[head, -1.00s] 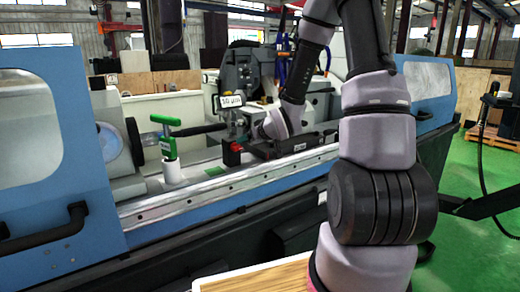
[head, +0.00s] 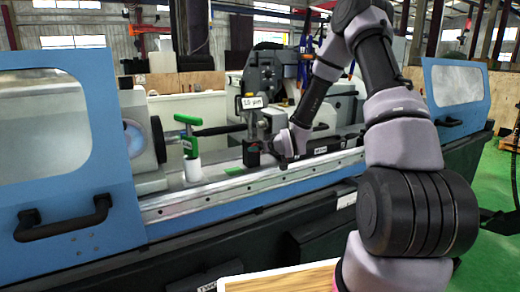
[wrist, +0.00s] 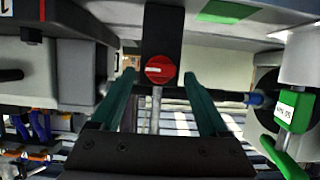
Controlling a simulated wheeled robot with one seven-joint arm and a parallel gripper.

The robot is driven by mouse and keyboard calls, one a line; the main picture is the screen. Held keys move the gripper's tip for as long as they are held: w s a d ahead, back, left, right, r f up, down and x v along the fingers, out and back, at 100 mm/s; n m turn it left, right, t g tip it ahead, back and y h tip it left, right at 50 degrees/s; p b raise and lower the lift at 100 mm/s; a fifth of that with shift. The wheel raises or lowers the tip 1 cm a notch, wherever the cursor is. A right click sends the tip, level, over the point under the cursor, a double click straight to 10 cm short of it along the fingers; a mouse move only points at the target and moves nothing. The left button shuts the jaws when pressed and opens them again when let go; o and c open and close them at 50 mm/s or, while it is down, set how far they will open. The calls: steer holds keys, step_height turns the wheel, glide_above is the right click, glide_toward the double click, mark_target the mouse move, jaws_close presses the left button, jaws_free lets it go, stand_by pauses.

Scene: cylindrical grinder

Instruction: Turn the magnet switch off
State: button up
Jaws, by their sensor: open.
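The magnet switch is a red round knob (wrist: 160,70) with a pale line across it. It sits on the face of a black block (wrist: 163,30), the magnet base, which also shows in the head view (head: 250,157) on the machine's rail. My gripper (wrist: 160,76) is open, with one green finger on each side of the knob in the wrist view. I cannot tell whether the fingers touch it. In the head view my gripper (head: 264,146) is just right of the block and hides the knob.
A post with a "10 µm" sign (head: 251,102) rises at the block. Blue machine doors (head: 112,170) flank the opening.

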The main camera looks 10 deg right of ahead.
steer(key=shift+w+f, duration=0.1)
steer(key=shift+w, duration=0.1)
jaws_close()
steer(key=shift+a, duration=0.1)
